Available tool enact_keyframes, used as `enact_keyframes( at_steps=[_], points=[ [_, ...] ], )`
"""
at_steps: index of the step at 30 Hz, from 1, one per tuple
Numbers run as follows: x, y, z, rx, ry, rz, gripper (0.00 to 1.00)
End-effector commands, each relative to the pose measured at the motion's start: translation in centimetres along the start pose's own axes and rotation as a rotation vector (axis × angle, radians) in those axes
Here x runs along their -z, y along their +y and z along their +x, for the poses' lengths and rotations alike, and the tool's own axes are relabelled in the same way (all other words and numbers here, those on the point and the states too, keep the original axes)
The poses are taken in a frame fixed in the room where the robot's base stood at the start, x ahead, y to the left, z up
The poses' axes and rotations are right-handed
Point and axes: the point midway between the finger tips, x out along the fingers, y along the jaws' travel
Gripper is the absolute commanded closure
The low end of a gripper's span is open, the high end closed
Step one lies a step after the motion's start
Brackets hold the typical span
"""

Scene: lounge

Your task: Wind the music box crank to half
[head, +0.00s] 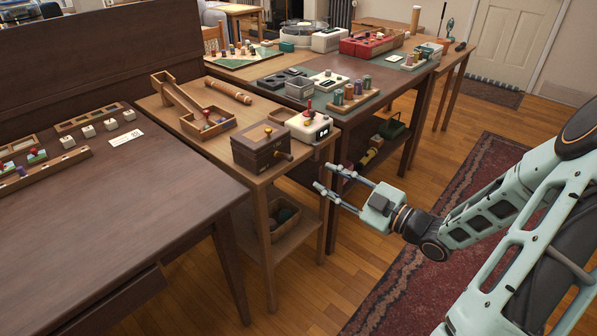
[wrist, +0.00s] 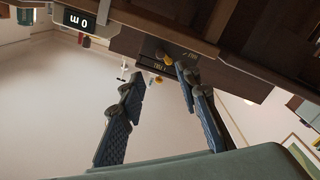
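The music box appears to be the dark brown wooden box (head: 256,150) at the near end of the narrow wooden table in the head view.
A white device with a red knob (head: 310,126) stands behind the box, close to my gripper's side. A wooden tray with a ramp (head: 208,124) is further back. A dark desk (head: 120,215) lies at left. The floor (head: 325,285) below my gripper is clear.

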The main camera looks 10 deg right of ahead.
Motion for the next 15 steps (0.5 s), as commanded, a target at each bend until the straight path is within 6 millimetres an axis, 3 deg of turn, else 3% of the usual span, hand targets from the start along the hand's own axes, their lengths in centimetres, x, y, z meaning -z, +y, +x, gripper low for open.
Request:
enact_keyframes(
  at_steps=[8, 15],
  points=[
    [0.0, -0.1, 0.8, 0.004, 0.001, -0.145, 0.69],
    [-0.1, -0.3, 4.9, 0.005, 0.002, -0.142, 0.69]
  ],
)
